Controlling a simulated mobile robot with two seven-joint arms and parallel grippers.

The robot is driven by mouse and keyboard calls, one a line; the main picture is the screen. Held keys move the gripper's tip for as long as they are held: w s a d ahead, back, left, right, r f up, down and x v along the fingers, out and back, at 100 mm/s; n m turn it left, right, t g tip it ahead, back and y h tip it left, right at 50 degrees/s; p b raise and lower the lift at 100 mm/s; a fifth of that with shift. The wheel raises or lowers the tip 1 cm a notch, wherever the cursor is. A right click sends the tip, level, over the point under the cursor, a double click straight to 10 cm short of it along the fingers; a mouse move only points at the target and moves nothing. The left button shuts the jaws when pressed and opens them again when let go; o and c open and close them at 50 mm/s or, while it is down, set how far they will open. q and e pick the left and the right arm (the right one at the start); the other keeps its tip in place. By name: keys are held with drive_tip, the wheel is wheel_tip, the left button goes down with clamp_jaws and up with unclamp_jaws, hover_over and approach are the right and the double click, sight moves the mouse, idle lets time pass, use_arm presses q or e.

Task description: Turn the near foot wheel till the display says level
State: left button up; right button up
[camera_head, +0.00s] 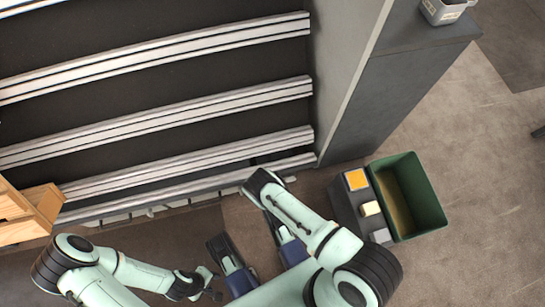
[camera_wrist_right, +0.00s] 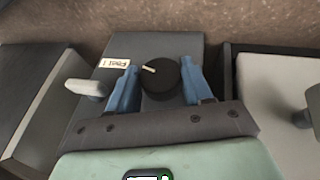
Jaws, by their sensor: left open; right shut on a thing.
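The foot wheel is a round black knob (camera_wrist_right: 160,82) with a pale pointer mark on its top, in the right wrist view. My right gripper (camera_wrist_right: 158,68) has its two blue fingers on either side of the knob and is shut on it. A small white label (camera_wrist_right: 115,62) with dark print sits on the grey panel beside the knob, its text upside down. In the head view my right gripper and the knob are hidden below my right arm. My left gripper (camera_head: 213,284) is open and empty at the lower middle. I cannot make out a display reading.
A pale lever-like handle (camera_wrist_right: 85,88) stands left of the knob. Slatted dark racking with metal rails (camera_head: 180,104) fills the upper left. A green bin (camera_head: 428,195) stands at right beside a dark unit with an orange square (camera_head: 357,180). A wooden box (camera_head: 42,205) is at far left.

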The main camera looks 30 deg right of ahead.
drive_tip(key=shift+w+a+f+n+h, duration=0.1)
drive_tip(key=shift+n+h, duration=0.1)
drive_tip(key=shift+h, duration=0.75)
drive_tip(key=shift+w+a+n+h, duration=0.1)
drive_tip(key=shift+n+h, duration=0.1)
drive_tip(key=shift+h, duration=0.75)
drive_tip(key=shift+g+h, duration=0.3)
drive_tip(key=o, duration=1)
drive_tip(key=shift+o, duration=0.2)
drive_tip(key=shift+s, duration=0.1)
use_arm(q)
drive_tip(key=w+r+t+p, duration=0.2)
drive_tip(key=w+r+p, duration=0.1)
drive_tip(key=w, duration=0.4)
drive_tip(key=shift+d+r+m+t+p, duration=0.35)
drive_tip(key=shift+d+r, duration=0.1)
drive_tip(key=shift+r, duration=0.1)
use_arm(e)
drive_tip(key=v, duration=1.3)
drive_tip(key=shift+a, duration=0.1)
